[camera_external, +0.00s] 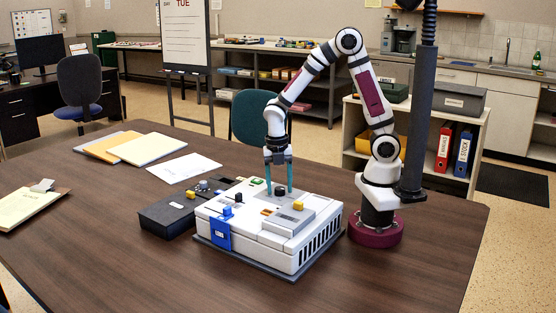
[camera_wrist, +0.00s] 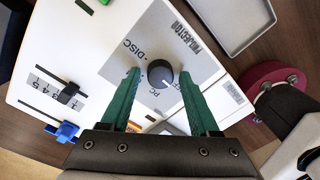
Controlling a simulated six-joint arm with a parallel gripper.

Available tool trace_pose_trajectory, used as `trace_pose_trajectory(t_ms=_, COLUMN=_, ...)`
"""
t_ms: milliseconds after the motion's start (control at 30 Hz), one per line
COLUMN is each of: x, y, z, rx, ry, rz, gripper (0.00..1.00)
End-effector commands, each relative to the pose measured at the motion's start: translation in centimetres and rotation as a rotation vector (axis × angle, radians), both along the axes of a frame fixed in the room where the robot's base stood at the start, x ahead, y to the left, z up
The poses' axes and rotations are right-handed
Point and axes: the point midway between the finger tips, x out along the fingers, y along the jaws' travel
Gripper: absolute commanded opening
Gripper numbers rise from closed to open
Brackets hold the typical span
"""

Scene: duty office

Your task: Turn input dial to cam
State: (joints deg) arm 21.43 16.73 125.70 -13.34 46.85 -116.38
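The dial (camera_wrist: 160,73) is a round dark knob on a grey plate of the white console (camera_external: 225,200). In the wrist view, "DISC" and "PC" are printed around it and "PROJECTOR" is to its right. A light mark shows on the knob's lower part; I cannot read exactly where it points. Other lettering is partly hidden by the right finger, and I see no "CAM". My gripper (camera_wrist: 160,72) is open, with its green fingers on either side of the knob. In the external view my gripper (camera_external: 280,188) points down over the console's back part, at the knob (camera_external: 280,191).
A grey tray (camera_wrist: 235,22) shows in the wrist view. Papers (camera_external: 147,147) lie behind.

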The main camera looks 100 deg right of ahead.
Motion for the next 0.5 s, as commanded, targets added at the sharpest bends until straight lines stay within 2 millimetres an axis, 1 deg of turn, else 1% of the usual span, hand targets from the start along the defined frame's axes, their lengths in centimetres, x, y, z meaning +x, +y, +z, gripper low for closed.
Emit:
trace_pose_trajectory(t_ms=33, x=0.01, y=0.00, z=0.01, rx=0.000, ry=0.000, rz=0.000, gripper=0.51)
trace_pose_trajectory(t_ms=167, x=0.01, y=0.00, z=0.02, rx=0.000, ry=0.000, rz=0.000, gripper=0.28)
trace_pose_trajectory(t_ms=200, x=0.01, y=0.00, z=0.03, rx=0.000, ry=0.000, rz=0.000, gripper=0.20)
trace_pose_trajectory(t_ms=267, x=0.00, y=0.00, z=0.03, rx=0.000, ry=0.000, rz=0.000, gripper=0.10)
trace_pose_trajectory(t_ms=300, x=0.00, y=0.00, z=0.03, rx=0.000, ry=0.000, rz=0.000, gripper=0.02)
trace_pose_trajectory(t_ms=333, x=0.00, y=0.00, z=0.03, rx=0.000, ry=0.000, rz=0.000, gripper=0.00)
trace_pose_trajectory(t_ms=500, x=0.00, y=0.00, z=0.04, rx=0.000, ry=0.000, rz=-0.002, gripper=0.00)
